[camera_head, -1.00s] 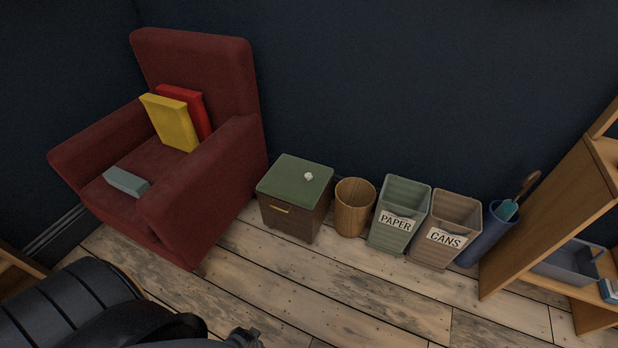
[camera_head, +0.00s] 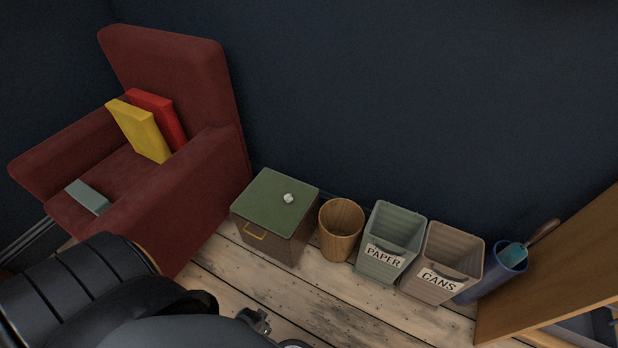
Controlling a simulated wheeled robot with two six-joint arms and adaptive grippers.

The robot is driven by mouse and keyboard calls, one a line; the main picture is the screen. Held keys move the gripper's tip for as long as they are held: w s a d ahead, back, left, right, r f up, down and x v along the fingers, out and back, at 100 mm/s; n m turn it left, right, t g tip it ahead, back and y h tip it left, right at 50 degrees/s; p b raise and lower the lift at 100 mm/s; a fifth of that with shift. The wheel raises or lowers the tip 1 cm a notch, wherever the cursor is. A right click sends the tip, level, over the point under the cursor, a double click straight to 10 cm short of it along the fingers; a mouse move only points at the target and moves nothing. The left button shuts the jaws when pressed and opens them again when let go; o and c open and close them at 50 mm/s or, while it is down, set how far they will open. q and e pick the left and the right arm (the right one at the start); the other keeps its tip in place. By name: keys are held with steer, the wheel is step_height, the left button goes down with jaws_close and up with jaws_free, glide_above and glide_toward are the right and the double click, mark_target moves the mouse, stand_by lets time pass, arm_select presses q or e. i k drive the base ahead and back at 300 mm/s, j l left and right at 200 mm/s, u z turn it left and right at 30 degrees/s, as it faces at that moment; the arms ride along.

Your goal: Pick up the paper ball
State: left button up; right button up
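The small white paper ball (camera_head: 289,198) lies on the green top of a low brown cabinet (camera_head: 262,205) beside the armchair. Nothing touches it. My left arm comes in from the lower left. A small part of what looks like my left gripper (camera_head: 256,320) shows at the bottom edge, on the near side of the cabinet and well short of the ball. Its fingers are too cut off to tell whether they are open or shut. My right gripper is not in view.
A red armchair (camera_head: 195,200) holding several books stands left of the cabinet. To the right stand a wicker basket (camera_head: 341,240), a PAPER bin (camera_head: 385,262), a CANS bin (camera_head: 437,285), a blue umbrella stand (camera_head: 490,280) and a wooden shelf (camera_head: 560,270). Floor in front is clear.

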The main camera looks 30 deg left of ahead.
mark_target(288, 198)
steer(key=i+u, duration=0.15)
steer(key=u, duration=0.2)
steer(key=i+l+u, duration=0.1)
steer(key=u, duration=0.25)
steer(key=i+l+u, duration=0.1)
steer(key=u, duration=0.3)
steer(key=i+l, duration=0.05)
